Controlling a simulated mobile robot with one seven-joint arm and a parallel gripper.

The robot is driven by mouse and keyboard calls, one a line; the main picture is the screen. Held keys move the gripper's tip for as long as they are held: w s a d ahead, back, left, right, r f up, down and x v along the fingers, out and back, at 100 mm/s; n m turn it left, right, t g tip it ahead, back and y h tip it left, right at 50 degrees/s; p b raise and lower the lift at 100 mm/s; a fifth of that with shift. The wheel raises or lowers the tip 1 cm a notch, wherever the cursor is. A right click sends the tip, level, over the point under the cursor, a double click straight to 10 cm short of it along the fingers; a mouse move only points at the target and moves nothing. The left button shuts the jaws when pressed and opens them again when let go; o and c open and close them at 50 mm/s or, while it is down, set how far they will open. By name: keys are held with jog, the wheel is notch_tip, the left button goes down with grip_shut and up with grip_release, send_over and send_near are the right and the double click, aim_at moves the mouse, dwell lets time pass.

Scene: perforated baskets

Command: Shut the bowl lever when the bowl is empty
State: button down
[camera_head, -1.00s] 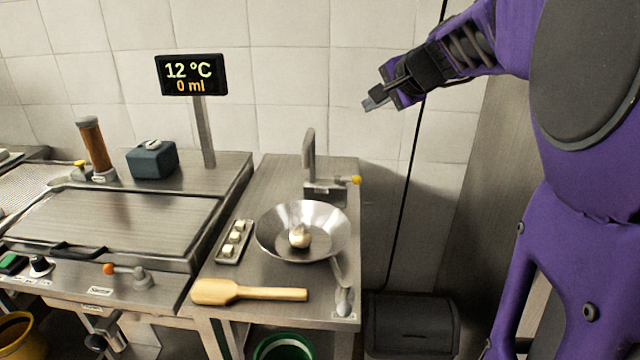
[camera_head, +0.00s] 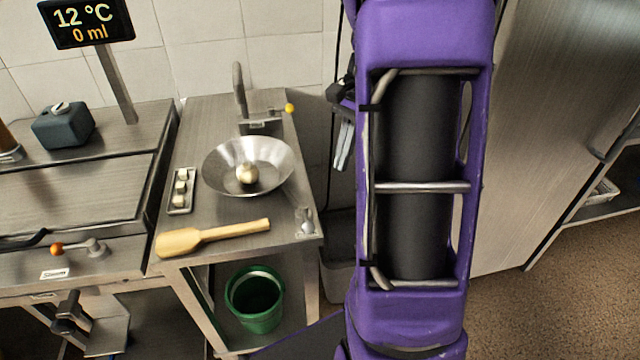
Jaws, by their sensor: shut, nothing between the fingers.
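A shiny metal bowl (camera_head: 222,181) sits on the steel counter, with a round pale object (camera_head: 247,174) at its centre. I cannot tell whether that object is loose or part of the bowl. A small silver lever (camera_head: 307,226) with a rounded knob is on a labelled plate at the counter's front right corner, apart from the bowl. Its exact position is too small to tell. My gripper (camera_head: 343,146) is shut and empty, fingers down, right of the counter and partly hidden behind my purple arm. It touches neither the bowl nor the lever.
A wooden paddle (camera_head: 212,236) lies along the counter front. A tray of pale cubes (camera_head: 181,190) is left of the bowl, a tap with a yellow-tipped handle (camera_head: 290,108) behind. A green bin (camera_head: 255,300) stands below. The display (camera_head: 86,22) reads 12 °C, 0 ml.

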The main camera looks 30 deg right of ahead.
aim_at(306, 219)
jog(key=a+f, duration=0.2)
jog(key=f, duration=0.1)
jog(key=s+a+f+b, duration=0.1)
jog(key=a+f, duration=0.1)
jog(key=f, duration=0.1)
jog(key=s+a+f, duration=0.1)
jog(key=a+f, duration=0.1)
jog(key=f, duration=0.1)
jog(key=shift+a+f+b, duration=0.2)
jog(key=shift+f+b, duration=0.1)
jog(key=shift+f, duration=0.05)
